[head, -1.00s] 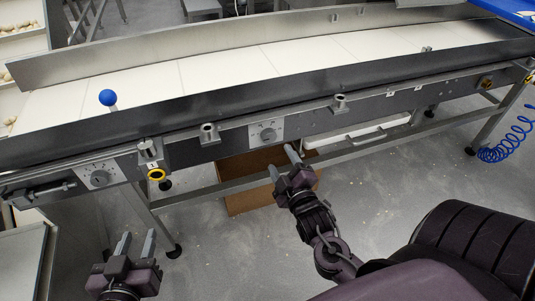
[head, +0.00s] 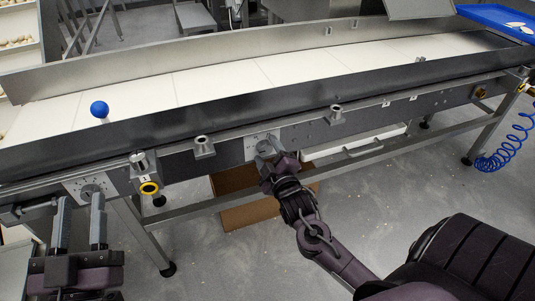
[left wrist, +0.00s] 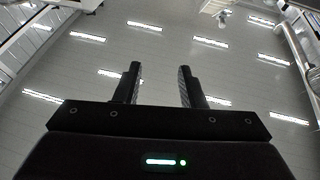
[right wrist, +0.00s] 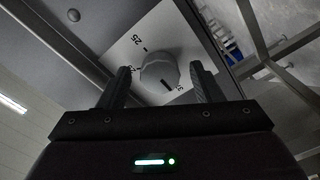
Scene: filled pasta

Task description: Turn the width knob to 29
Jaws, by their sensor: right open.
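A grey round knob (right wrist: 160,73) on a white dial plate (right wrist: 155,38) shows in the right wrist view, with a 25 and other partly hidden numbers around it. The same plate (head: 253,143) is on the front of the conveyor in the head view, its knob mostly hidden by my gripper. My right gripper (right wrist: 161,72) is open, one finger on each side of the knob, with small gaps showing. My left gripper (head: 79,203) is open and empty, in front of a second dial (head: 88,190) at the conveyor's left; it also shows in the left wrist view (left wrist: 158,80).
A cardboard box (head: 245,213) lies under the conveyor.

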